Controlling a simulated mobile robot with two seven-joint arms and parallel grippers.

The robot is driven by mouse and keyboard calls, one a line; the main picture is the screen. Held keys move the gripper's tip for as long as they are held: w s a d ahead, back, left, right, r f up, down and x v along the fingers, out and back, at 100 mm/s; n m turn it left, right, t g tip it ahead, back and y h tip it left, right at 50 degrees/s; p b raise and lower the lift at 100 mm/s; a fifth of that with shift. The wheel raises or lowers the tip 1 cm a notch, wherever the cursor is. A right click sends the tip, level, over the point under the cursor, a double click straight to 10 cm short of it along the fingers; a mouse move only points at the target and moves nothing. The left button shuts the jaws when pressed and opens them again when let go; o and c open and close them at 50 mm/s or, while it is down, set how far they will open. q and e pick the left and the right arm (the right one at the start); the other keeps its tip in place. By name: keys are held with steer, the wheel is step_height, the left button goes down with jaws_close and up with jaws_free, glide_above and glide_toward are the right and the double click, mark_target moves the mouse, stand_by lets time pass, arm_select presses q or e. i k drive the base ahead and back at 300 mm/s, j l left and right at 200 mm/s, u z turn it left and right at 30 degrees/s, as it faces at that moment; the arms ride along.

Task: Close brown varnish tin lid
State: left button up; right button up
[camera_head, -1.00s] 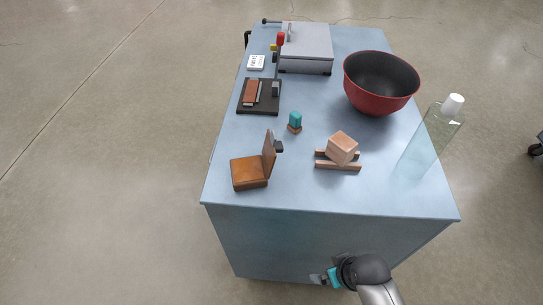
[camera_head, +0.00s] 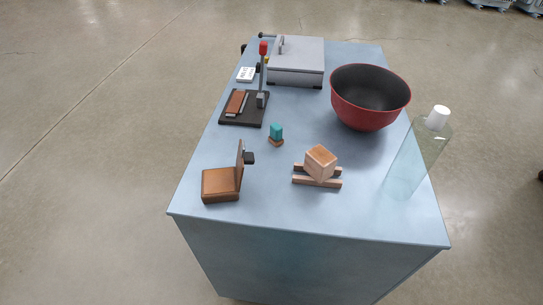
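The brown tin (camera_head: 220,186) stands near the table's front left corner. It looks like a low, square box. Its lid (camera_head: 240,166) is open and stands close to upright along the tin's right side. A small dark block (camera_head: 249,158) shows at the right of the lid near its top; I cannot tell whether it is attached. Neither of my grippers is in view.
On the blue table (camera_head: 310,222) are a wooden cube on bars (camera_head: 320,162), a small teal-topped piece (camera_head: 276,134), a black lever press (camera_head: 245,107), a grey lidded box (camera_head: 296,62), a red bowl (camera_head: 368,108) and a clear bottle (camera_head: 412,160). The front edge is clear.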

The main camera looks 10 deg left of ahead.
mark_target(243, 158)
steer(key=i+l+u, duration=0.1)
steer(key=l+u, duration=0.2)
steer(key=l, duration=0.3)
steer(key=i+l+u, duration=0.1)
steer(key=l+u, duration=0.2)
steer(key=l, duration=0.3)
steer(key=u, duration=0.95)
